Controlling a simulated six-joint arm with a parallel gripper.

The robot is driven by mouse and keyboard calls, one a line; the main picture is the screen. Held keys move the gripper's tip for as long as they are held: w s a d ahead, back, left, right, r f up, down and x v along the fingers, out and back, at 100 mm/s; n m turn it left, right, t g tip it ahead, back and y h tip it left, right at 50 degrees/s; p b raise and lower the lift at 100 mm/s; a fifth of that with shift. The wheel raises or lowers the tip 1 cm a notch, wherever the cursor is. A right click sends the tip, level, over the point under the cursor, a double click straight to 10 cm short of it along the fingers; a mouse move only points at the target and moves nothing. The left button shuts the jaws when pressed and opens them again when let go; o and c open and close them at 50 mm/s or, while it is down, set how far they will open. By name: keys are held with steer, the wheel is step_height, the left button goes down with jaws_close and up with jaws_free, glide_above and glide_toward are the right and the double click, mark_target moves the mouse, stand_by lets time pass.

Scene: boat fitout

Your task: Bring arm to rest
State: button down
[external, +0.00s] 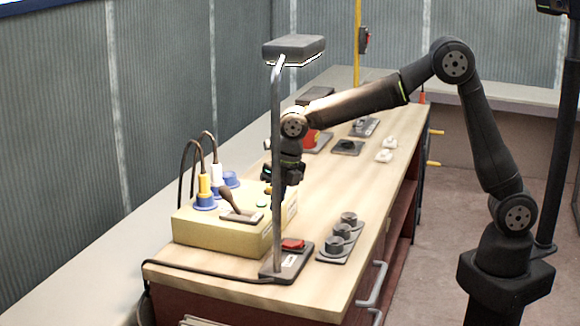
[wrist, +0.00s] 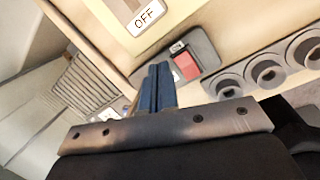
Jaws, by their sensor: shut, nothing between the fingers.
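My gripper (external: 279,196) hangs pointing down above the bench, at the right side of the yellow box and partly behind the lamp post. In the wrist view my gripper (wrist: 161,75) has its two blue fingers pressed together with nothing between them. My arm reaches over the bench from its stand at the right, with its elbow raised high. The yellow box (external: 220,238) carries a lever switch (external: 240,215) and cable plugs. In the wrist view an OFF label (wrist: 146,17) shows on it.
A desk lamp (external: 277,160) stands close to my gripper; its base has a red switch (external: 292,244), also in the wrist view (wrist: 186,66). A grey holder with round cups (external: 341,240) lies to its right. White pieces (external: 385,155) and dark plates lie farther back. The bench middle right is clear.

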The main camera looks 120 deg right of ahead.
steer(key=shift+w+d+r+n+t+h, duration=0.2)
steer(key=shift+w+d+t, duration=0.2)
steer(key=shift+w+d, duration=0.1)
steer(key=shift+w+d+r+n+t+h, duration=0.2)
steer(key=shift+w+d+t, duration=0.2)
steer(key=shift+w+d, duration=0.1)
steer(key=shift+a, duration=0.1)
steer(key=s+a+f+g, duration=0.1)
steer(key=f, duration=0.1)
steer(key=s+a+f+m+g+y, duration=0.1)
steer(key=s+f, duration=0.1)
steer(key=f, duration=0.1)
steer(key=s+a+f+m+g, duration=0.1)
steer(key=f, duration=0.2)
steer(key=shift+s+a+g+y, duration=0.2)
steer(key=shift+a+g+y, duration=0.2)
